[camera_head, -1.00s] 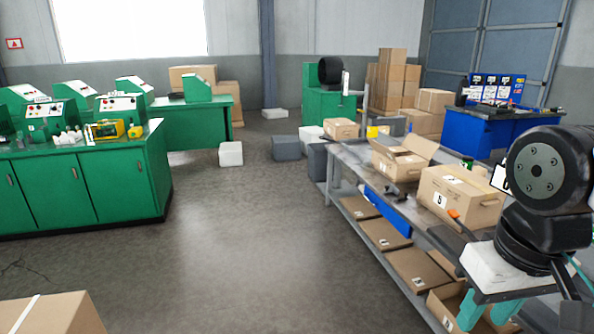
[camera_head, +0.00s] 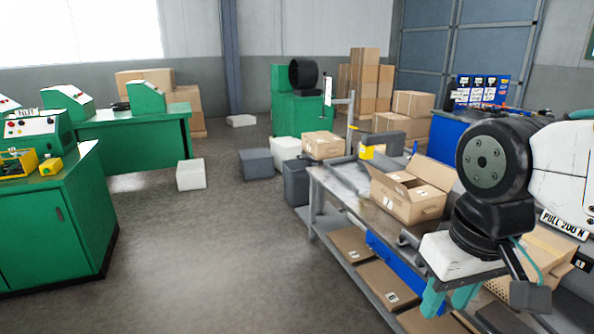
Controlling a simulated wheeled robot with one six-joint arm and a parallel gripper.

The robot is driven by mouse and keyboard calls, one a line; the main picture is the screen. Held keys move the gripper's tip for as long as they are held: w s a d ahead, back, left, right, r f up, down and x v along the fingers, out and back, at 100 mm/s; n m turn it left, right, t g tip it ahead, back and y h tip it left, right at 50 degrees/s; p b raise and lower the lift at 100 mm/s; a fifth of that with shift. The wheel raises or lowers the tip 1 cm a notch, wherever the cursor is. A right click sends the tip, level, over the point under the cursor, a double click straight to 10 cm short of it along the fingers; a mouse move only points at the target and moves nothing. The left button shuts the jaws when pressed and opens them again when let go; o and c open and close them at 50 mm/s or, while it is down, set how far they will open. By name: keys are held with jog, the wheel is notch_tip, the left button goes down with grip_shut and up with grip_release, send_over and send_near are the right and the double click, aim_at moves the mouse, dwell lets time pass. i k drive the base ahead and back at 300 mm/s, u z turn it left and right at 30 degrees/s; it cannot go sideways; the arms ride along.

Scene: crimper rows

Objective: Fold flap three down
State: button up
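An open cardboard box (camera_head: 404,204) stands on the grey workbench (camera_head: 340,185), right of centre. Its tall back-right flap (camera_head: 432,171) stands up, and part of its dark inside shows. Flap numbers are too small to read, so I cannot tell which is flap three. A second cardboard box (camera_head: 549,243) stands nearer on the bench, mostly hidden behind my arm. My arm's black joint and white link fill the right side.
Flat cartons (camera_head: 383,286) and a blue strip (camera_head: 391,263) lie under the bench top. Grey bins (camera_head: 257,163) stand by the bench's far end. A green cabinet (camera_head: 52,229) stands at left. The floor (camera_head: 215,255) between cabinet and bench is clear.

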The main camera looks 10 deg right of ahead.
aim_at(396, 187)
jog(key=i, duration=0.25)
jog(key=z, duration=0.65)
jog(key=k, duration=0.55)
jog(key=u, duration=0.6)
jog(key=i, duration=1.5)
jog(key=z, duration=0.8)
